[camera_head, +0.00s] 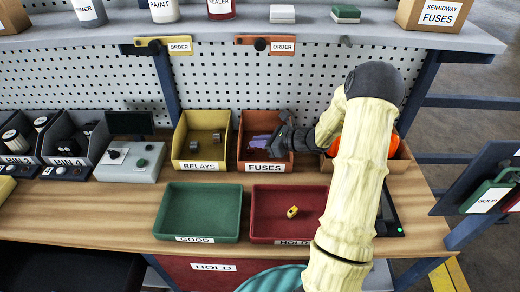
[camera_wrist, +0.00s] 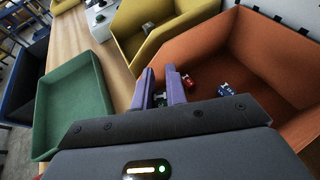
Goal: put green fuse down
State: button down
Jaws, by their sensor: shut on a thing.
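My gripper (camera_head: 262,141) has purple fingers and is at the orange bin labelled FUSES (camera_head: 265,167). In the wrist view its fingers (camera_wrist: 161,75) are shut on a small, dark greenish piece, the green fuse (camera_wrist: 160,99), mostly hidden between them. The fuse is not visible in the head view. The orange bin (camera_wrist: 258,52) also shows in the wrist view, with a red fuse (camera_wrist: 189,82) and blue fuses (camera_wrist: 230,91) inside. I cannot tell how high the held fuse is above the bin floor.
The yellow RELAYS bin (camera_head: 201,166) with grey relays stands left of the fuses bin. In front are an empty green GOOD tray (camera_head: 198,238) and a red HOLD tray (camera_head: 287,241) holding one yellow piece (camera_head: 292,212). A shelf (camera_head: 240,32) runs overhead.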

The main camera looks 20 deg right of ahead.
jog(key=shift+a+f+p, duration=0.2)
jog(key=shift+f+p, duration=0.15)
jog(key=shift+f, duration=1.8)
jog(key=shift+f+b, duration=0.3)
jog(key=shift+b, duration=0.05)
jog(key=shift+f, duration=0.3)
jog(key=shift+s, duration=0.1)
jog(key=c, duration=1.4)
grip_release()
jog(key=shift+f, duration=0.1)
jog(key=shift+c, duration=0.2)
